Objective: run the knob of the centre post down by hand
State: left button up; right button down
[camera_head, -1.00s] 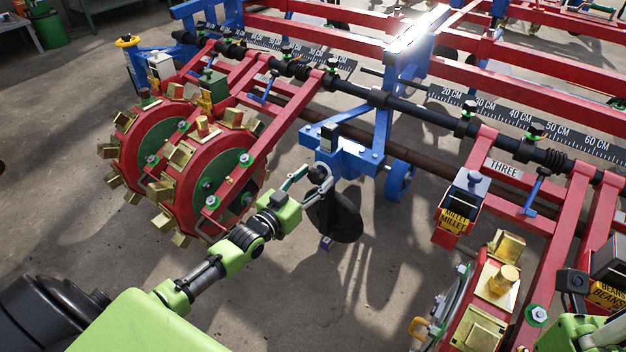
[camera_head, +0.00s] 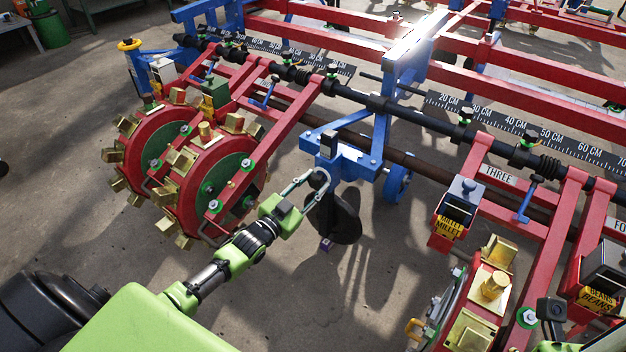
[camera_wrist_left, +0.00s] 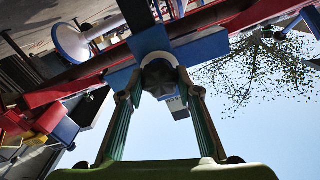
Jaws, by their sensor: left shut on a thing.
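The centre post is a blue bracketed frame (camera_head: 345,158) in the middle of the head view, with a dark round disc (camera_head: 338,219) under it. A dark knob (camera_head: 319,179) sits at the lower front of the blue bracket. My left gripper (camera_head: 313,181) is shut on this knob. In the left wrist view the dark knob (camera_wrist_left: 160,78) lies between the two fingertips, against the blue frame. The fingers hide the knob's sides. My right gripper's fingers are not in view; only part of my right wrist shows at the lower right corner.
Red wheels with brass blocks (camera_head: 208,182) stand close to the left of my left arm. A millet box (camera_head: 456,207) and another brass-blocked wheel (camera_head: 482,300) are on the right. A scale bar (camera_head: 540,128) runs along the frame.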

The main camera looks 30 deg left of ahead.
pick_arm(q)
jog(key=shift+m+p, duration=0.55)
jog(key=shift+m, duration=0.55)
jog(key=o, duration=1.1)
jog(key=shift+o, duration=0.2)
jog(key=shift+s, duration=0.1)
jog(key=s+a, duration=0.1)
jog(key=s, duration=1)
jog(key=shift+s+a, duration=0.3)
jog(key=shift+s, duration=0.05)
